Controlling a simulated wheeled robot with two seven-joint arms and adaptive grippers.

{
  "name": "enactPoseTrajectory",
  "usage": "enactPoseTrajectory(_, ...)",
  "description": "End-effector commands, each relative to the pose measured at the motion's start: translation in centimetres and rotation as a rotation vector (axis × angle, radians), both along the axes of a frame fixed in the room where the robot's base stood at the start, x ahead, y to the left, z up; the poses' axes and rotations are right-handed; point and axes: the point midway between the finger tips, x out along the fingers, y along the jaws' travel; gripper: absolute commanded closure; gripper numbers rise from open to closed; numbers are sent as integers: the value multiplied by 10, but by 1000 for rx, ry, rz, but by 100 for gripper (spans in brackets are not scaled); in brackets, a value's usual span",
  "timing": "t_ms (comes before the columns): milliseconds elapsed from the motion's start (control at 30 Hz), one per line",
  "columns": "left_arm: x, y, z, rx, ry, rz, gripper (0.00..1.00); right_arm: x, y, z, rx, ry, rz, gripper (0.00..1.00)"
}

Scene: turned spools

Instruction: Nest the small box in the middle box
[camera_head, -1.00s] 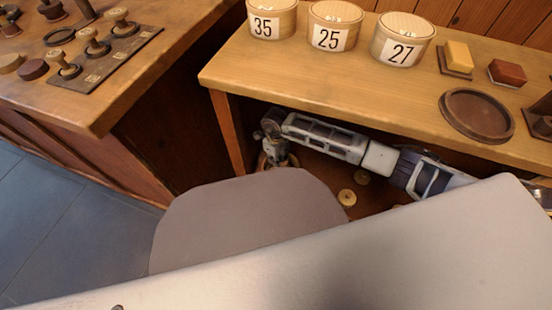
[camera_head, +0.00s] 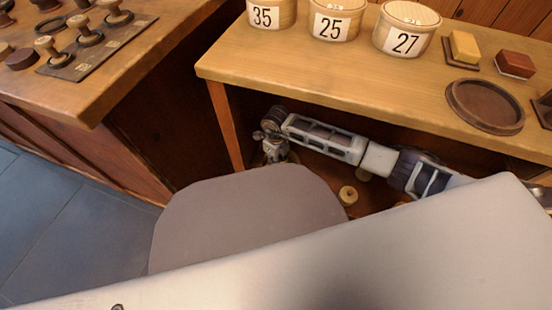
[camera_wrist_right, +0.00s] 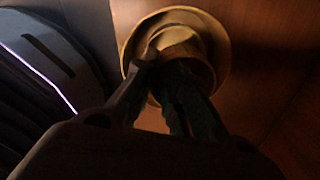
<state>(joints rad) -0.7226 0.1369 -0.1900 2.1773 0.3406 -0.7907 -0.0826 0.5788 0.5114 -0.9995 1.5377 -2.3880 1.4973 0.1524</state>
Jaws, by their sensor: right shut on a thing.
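Three round wooden boxes with numbered labels stand on the wooden counter: box 35 (camera_head: 289,14), box 25 (camera_head: 350,28) and box 27 (camera_head: 420,45). I cannot tell which the task calls small or middle. My right arm reaches under the counter top from the right. My right gripper (camera_head: 274,150) is at the left of that space, below and apart from the boxes. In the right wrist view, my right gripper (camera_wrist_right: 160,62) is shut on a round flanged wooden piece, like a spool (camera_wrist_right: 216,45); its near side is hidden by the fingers. My left gripper is not in view.
The counter (camera_head: 300,70) overhangs my right arm. A wooden spool (camera_head: 348,195) stands below it. A yellow block (camera_head: 463,45), a red block (camera_head: 515,63) and a dark round tray (camera_head: 485,105) are on top. Another table (camera_head: 90,100) with stampers is at left.

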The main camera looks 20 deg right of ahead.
Motion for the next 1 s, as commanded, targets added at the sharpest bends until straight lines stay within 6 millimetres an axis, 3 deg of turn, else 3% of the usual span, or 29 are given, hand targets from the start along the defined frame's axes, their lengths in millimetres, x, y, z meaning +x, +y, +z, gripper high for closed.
enactPoseTrajectory(1000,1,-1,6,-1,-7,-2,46,0,0,0,1,1,-1,100)
